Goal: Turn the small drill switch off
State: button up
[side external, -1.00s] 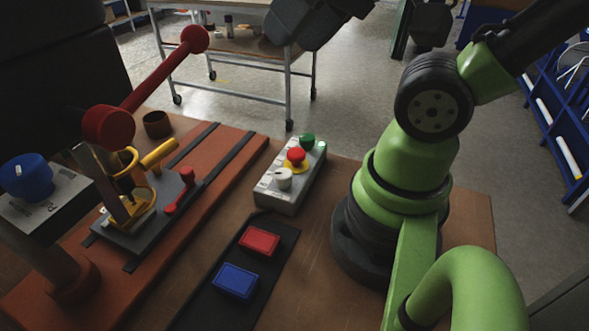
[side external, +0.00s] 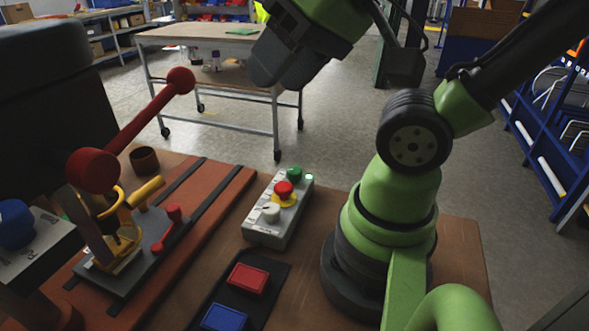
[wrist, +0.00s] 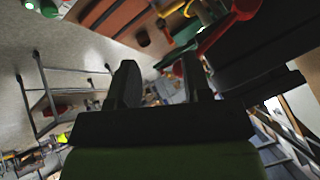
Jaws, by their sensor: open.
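A grey control box (side external: 277,222) stands on the wooden table left of my arm's base. It carries a white rotary knob (side external: 270,211), a red mushroom button (side external: 284,189) on a yellow collar, and a green button (side external: 294,174) with a small lit green lamp beside it. The drill-like machine at the left has a red lever (side external: 150,120) and a blue knob (side external: 15,222) on a grey box. I cannot tell which control is the small drill switch. My gripper (side external: 272,66) is high above and beyond the box; its open, empty fingers show in the wrist view (wrist: 160,82).
A red block (side external: 247,278) and a blue block (side external: 224,319) lie on a black mat. A yellow clamp (side external: 123,235) and red handle (side external: 168,228) are on the machine's plate. A brown cup (side external: 144,160) stands behind. A wheeled cart (side external: 215,42) stands beyond the table.

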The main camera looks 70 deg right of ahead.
jog(key=w+d+f+n+g+h, duration=0.2)
jog(key=w+d+f+g, duration=0.1)
jog(key=w+d+g, duration=0.15)
jog(key=n+g+h, duration=0.1)
jog(key=n+g, duration=0.4)
jog(key=g, duration=0.2)
send_near(293, 170)
jog(key=x, duration=0.9)
jog(key=shift+s+f, duration=0.1)
jog(key=shift+f, duration=0.1)
jog(key=c, duration=0.6)
jog(key=shift+c, duration=0.2)
